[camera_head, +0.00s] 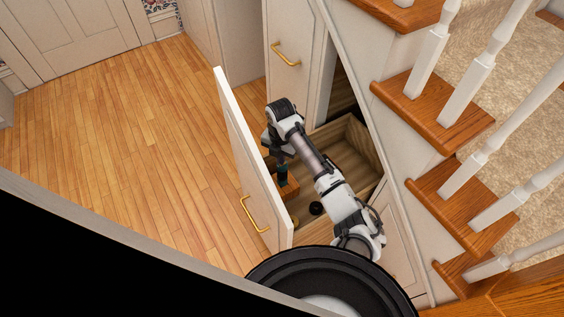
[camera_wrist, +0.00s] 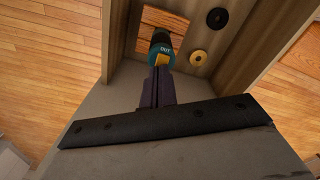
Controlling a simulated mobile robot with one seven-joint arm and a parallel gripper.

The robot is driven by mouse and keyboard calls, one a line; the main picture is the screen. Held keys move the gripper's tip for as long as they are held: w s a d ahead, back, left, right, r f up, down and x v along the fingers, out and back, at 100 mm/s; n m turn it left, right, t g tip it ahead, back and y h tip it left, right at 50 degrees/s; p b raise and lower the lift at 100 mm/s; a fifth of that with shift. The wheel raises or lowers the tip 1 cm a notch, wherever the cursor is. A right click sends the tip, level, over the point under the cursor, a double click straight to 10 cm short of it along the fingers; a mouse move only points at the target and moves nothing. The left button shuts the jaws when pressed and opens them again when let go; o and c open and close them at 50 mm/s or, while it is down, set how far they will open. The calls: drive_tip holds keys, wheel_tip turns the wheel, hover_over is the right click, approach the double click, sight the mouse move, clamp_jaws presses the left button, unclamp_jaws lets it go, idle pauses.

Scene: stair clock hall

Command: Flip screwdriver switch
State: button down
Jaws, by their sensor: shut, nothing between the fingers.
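The screwdriver (camera_wrist: 161,45) has a teal body with the word OUT and a yellow switch (camera_wrist: 163,58). The lower part of the screwdriver is hidden.
The pulled-out wooden drawer (camera_head: 352,141) has a tall white front (camera_head: 250,160) with a brass handle. A black disc (camera_wrist: 217,18) and a yellow ring with a dark centre (camera_wrist: 198,58) lie beside the block. Stairs (camera_head: 440,108) rise on the right. Floor at left is clear.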

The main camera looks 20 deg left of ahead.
drive_tip(key=shift+f, duration=0.35)
drive_tip(key=shift+r, duration=0.15)
drive_tip(key=shift+r+p, duration=2.7)
drive_tip(key=shift+r, duration=0.75)
drive_tip(key=shift+d+f, duration=0.1)
drive_tip(key=shift+f, duration=0.05)
